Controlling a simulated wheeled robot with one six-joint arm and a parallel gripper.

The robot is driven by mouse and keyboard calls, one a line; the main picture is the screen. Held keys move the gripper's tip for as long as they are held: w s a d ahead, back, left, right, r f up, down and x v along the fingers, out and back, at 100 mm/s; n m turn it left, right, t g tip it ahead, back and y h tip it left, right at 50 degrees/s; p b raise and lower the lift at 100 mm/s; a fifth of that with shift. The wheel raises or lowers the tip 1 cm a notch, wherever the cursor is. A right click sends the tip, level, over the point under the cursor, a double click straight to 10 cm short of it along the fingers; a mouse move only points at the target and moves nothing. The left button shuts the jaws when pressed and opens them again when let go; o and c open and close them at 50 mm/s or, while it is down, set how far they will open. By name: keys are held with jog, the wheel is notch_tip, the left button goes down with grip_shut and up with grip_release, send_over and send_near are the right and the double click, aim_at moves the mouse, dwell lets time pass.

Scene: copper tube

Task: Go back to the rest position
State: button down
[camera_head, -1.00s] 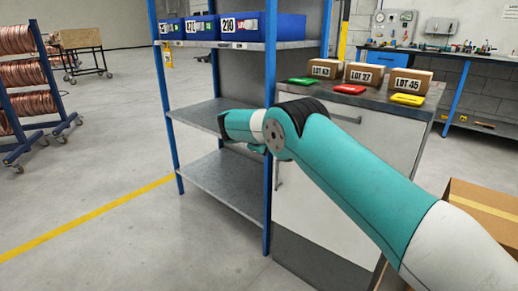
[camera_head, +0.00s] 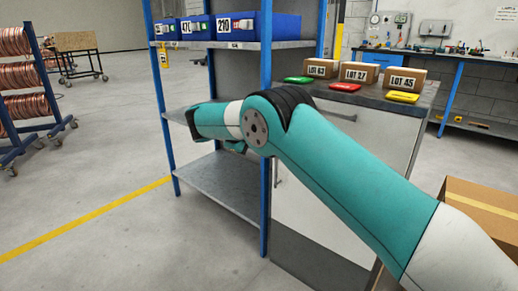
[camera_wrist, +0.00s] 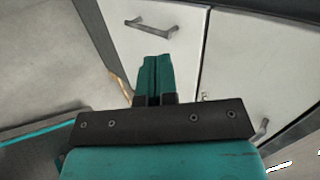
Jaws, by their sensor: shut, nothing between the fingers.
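My gripper shows in the wrist view (camera_wrist: 153,75), with its two teal fingers pressed together and nothing between them. Grey cabinet doors with handles lie beyond the fingers in that view. In the head view my teal arm reaches from the lower right towards the shelf rack (camera_head: 222,182), bent at a dark joint. The fingers are hidden in the head view.
Blue bins (camera_head: 229,27) stand on the rack's upper shelf. The grey cabinet (camera_head: 332,190) beside it carries three LOT boxes (camera_head: 360,73) and green, red and yellow pieces. A cardboard box (camera_head: 482,200) stands at right.

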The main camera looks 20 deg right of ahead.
jog(key=s+a+r+n+y, duration=0.45)
jog(key=s+r+n, duration=0.5)
jog(key=n, duration=0.25)
jog(key=s+a+n+g+y, duration=0.35)
jog(key=s+n, duration=0.85)
jog(key=s, duration=0.7)
jog(key=s+a+n+g+y, duration=0.2)
jog(key=s+n+y, duration=0.2)
jog(key=s+n, duration=1.1)
jog(key=s+r+m+p, duration=0.1)
jog(key=s+r+p, duration=0.1)
jog(key=r+p, duration=1.2)
jog(key=s+r+m+p, duration=0.2)
jog(key=r+p, duration=1.1)
jog(key=p, duration=0.1)
jog(key=shift+s+a+r, duration=0.25)
jog(key=shift+s+r, duration=0.05)
jog(key=shift+r, duration=0.1)
